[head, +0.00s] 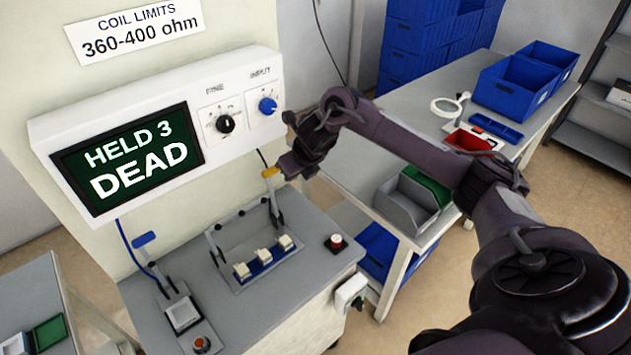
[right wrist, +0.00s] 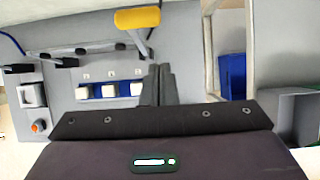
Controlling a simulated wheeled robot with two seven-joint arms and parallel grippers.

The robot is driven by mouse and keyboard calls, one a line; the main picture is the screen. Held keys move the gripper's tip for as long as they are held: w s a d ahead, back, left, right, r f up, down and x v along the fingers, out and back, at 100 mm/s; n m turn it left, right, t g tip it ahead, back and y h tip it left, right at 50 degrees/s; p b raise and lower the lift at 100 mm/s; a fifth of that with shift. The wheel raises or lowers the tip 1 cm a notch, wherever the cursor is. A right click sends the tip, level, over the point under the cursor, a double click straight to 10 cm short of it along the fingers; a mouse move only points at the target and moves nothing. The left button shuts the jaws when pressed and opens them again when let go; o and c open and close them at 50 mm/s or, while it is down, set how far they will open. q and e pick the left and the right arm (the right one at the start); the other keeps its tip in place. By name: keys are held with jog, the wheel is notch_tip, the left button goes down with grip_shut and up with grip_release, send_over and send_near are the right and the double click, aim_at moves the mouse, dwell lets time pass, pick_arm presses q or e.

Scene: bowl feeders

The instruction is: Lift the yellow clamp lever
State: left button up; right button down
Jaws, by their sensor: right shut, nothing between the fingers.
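The yellow clamp lever (head: 270,172) stands up at the right back end of the clamp fixture, its yellow handle uppermost on a dark arm. In the right wrist view the yellow handle (right wrist: 137,18) is at the top middle. My right gripper (head: 284,167) is right beside the handle in the head view. In the right wrist view its fingers (right wrist: 160,72) are closed together with nothing between them, just below and right of the handle in the picture. Whether they touch the lever I cannot tell. The left gripper is out of view.
The clamp fixture holds several white blocks (head: 263,255) in a row on the grey bench. A blue-handled lever (head: 144,240) stands at left. A red button (head: 335,242) is at right. The panel (head: 127,157) reads "HELD 3 DEAD" behind. A side table (head: 400,110) carries blue bins (head: 525,75).

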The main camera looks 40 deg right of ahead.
jog(key=b+v, duration=0.1)
jog(key=v, duration=0.6)
jog(key=shift+d, duration=0.1)
